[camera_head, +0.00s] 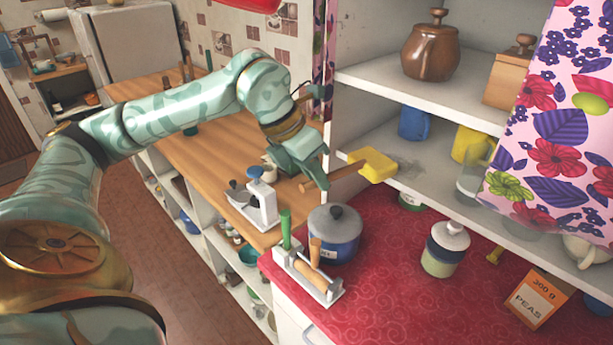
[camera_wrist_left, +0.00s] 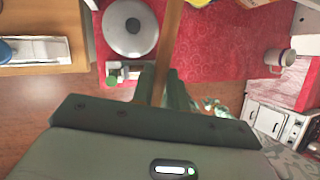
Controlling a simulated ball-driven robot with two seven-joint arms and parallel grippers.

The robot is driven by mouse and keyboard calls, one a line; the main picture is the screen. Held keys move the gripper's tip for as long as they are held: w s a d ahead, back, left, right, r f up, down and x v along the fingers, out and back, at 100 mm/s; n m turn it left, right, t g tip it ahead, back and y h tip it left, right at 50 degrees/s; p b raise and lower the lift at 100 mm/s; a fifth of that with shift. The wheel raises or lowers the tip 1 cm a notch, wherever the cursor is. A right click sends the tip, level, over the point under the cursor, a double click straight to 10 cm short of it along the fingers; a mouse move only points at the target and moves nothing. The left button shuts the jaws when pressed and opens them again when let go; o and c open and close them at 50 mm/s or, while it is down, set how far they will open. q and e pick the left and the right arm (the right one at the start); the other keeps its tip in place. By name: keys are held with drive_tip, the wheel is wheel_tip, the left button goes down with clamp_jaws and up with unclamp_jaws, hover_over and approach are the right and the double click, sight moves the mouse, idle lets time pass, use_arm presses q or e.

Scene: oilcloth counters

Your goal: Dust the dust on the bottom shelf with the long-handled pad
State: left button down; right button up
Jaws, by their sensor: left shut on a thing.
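My left gripper (camera_head: 318,183) is shut on the wooden handle (camera_head: 347,175) of the long-handled pad. The handle also shows between the fingers in the left wrist view (camera_wrist_left: 170,45). The yellow pad head (camera_head: 372,164) is at the left front of the lower shelf (camera_head: 435,182), beside the side panel. I cannot tell whether it touches the shelf. A thin grey patch of dust (camera_head: 408,168) lies on that shelf just right of the pad head. My right gripper is in neither view.
A blue mug (camera_head: 413,124), a yellow mug (camera_head: 472,144) and a clear glass (camera_head: 470,187) stand on the lower shelf. A flowered curtain (camera_head: 558,140) hides its right part. Below, a lidded pot (camera_head: 334,236) and a canister (camera_head: 444,250) stand on the red oilcloth (camera_head: 385,290).

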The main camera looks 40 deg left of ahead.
sight(349, 158)
use_arm(q)
drive_tip(key=shift+w+d, duration=0.25)
drive_tip(key=shift+w, duration=0.2)
drive_tip(key=w+p, duration=0.1)
drive_tip(key=w, duration=0.1)
drive_tip(key=w+p, duration=0.1)
drive_tip(key=w, duration=0.2)
drive_tip(key=w+f, duration=0.1)
drive_tip(key=w, duration=0.2)
drive_tip(key=shift+w+d+p, duration=0.1)
drive_tip(key=shift+w+p, duration=0.05)
drive_tip(key=shift+p, duration=0.25)
